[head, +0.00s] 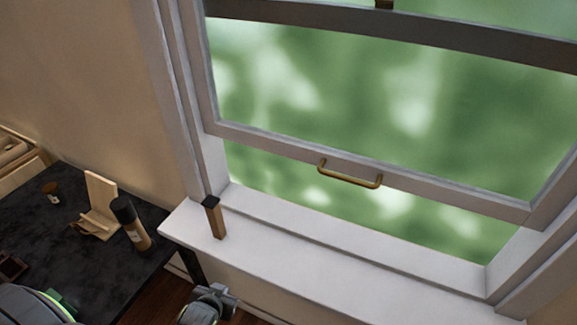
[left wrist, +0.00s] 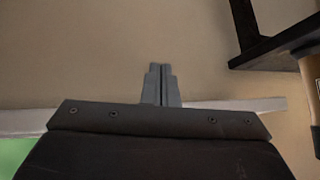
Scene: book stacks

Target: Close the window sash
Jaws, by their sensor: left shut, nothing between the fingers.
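The window sash (head: 400,182) is a pale frame with green-tinted glass, and a gap shows between its bottom rail and the sill. A brass handle (head: 349,175) is on the bottom rail. The white window sill (head: 330,247) runs below. My left gripper (head: 222,294) is low at the bottom of the head view, below the sill's left part and apart from the sash and handle. In the left wrist view its fingers (left wrist: 160,72) are together with nothing between them, in front of a beige wall. My right gripper is not in view.
A small wooden block with a dark top (head: 214,218) stands on the sill's left end, beside the frame. A dark table (head: 75,235) at left holds a wooden stand (head: 98,203), a dark-capped bottle (head: 131,224) and a small jar (head: 51,191). The sill right of the block is clear.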

